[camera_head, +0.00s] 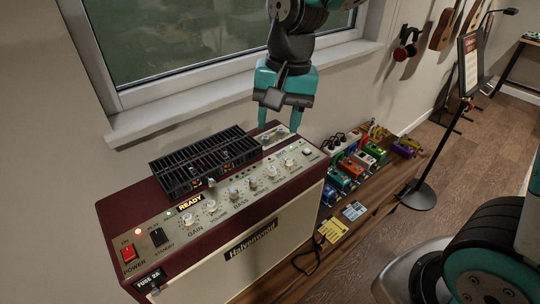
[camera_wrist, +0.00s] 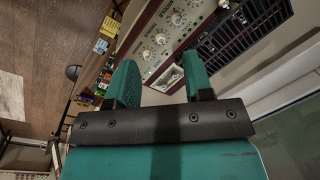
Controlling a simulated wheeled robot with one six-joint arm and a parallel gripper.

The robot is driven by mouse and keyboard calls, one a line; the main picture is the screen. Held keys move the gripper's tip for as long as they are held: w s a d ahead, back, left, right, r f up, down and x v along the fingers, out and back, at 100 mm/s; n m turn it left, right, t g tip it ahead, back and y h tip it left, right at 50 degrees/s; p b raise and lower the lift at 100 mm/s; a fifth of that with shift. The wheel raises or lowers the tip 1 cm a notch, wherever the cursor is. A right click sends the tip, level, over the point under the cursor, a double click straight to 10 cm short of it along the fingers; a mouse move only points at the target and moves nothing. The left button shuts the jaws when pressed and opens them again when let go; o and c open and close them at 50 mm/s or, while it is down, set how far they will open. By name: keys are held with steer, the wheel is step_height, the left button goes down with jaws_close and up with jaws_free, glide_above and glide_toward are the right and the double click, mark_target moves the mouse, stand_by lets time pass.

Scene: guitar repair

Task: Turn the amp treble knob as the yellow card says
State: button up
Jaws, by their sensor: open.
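A dark red amp (camera_head: 118,222) has a cream front panel with a row of pale knobs. Knobs at the panel's right part (camera_head: 289,162) also show in the wrist view (camera_wrist: 160,39). A yellow card (camera_head: 332,230) lies on the wooden bench right of the amp; its writing is unreadable. It also shows in the wrist view (camera_wrist: 101,46). My gripper (camera_head: 281,121) is open and empty, above the amp's back right corner, apart from the knobs.
A black grille (camera_head: 205,160) stands on the amp's top. A blue card (camera_head: 354,211) and several coloured pedals (camera_head: 338,179) lie on the bench (camera_head: 372,205). The window sill (camera_head: 200,106) runs behind the amp. A black stand (camera_head: 418,195) is at the right.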

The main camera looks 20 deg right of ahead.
mark_target(272, 168)
steer(key=w+d+f+m+h+p, duration=0.1)
steer(key=w+d+f+m+h, duration=0.15)
steer(key=w+m, duration=0.5)
steer(key=shift+n+y, duration=0.35)
steer(key=shift+y, duration=0.1)
steer(key=f+p, duration=0.1)
steer(key=f, duration=0.4)
steer(key=f+p, duration=0.1)
steer(key=f, duration=0.5)
steer(key=f+p, duration=0.2)
steer(key=f, duration=0.4)
steer(key=shift+w+a, duration=0.2)
steer(key=shift+w, duration=0.1)
jaws_close()
